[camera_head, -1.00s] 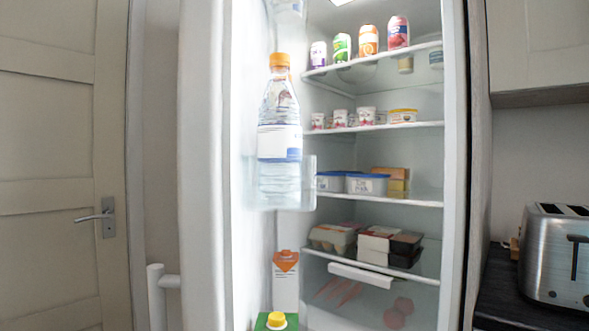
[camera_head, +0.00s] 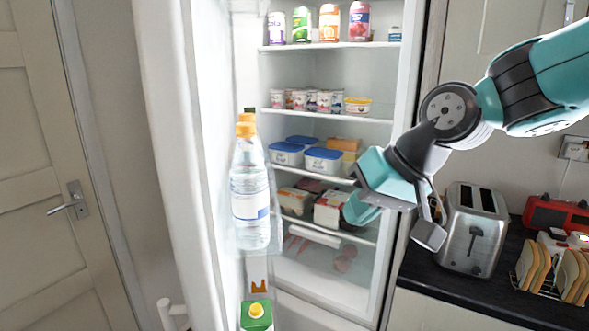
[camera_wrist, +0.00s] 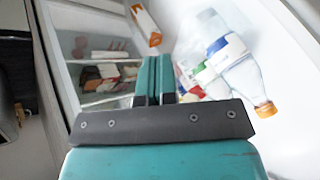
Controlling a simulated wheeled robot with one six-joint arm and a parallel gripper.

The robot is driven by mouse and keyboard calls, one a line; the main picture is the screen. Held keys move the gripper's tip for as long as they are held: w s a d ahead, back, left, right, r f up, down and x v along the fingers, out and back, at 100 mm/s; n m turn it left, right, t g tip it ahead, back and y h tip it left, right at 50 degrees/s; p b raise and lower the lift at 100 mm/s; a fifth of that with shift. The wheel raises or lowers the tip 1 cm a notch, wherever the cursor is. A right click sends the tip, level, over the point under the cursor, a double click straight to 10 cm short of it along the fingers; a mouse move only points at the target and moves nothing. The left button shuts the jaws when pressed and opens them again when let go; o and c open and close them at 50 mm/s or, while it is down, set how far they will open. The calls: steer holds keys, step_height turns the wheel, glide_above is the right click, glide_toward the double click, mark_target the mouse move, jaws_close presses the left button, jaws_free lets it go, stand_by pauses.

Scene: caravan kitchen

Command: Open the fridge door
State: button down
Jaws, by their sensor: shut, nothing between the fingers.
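The fridge door (camera_head: 170,130) stands wide open on the left, with its inner side and door shelves showing. The lit fridge interior (camera_head: 345,75) is in plain view, with food on several shelves. A water bottle (camera_head: 250,190) stands in the door shelf; it also shows in the wrist view (camera_wrist: 235,65). My gripper (camera_head: 358,212) is in front of the right part of the fridge opening, apart from the door. In the wrist view its teal fingers (camera_wrist: 154,75) are closed together with nothing between them. The door's outer handle is seen only in part, as a white bar (camera_head: 172,308) low on the left.
A toaster (camera_head: 473,228) stands on the dark counter (camera_head: 480,290) at the right, with a toast rack (camera_head: 552,268) and a red appliance (camera_head: 560,215) beside it. A closed room door (camera_head: 40,170) is at the far left. A carton (camera_head: 256,315) sits low in the fridge door.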

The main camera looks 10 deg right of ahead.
steer(key=w+a+f+p, duration=0.5)
steer(key=a, duration=0.3)
steer(key=shift+w+a+m, duration=0.15)
steer(key=shift+a+m, duration=0.15)
steer(key=shift+a+f, duration=0.1)
stand_by(0.4)
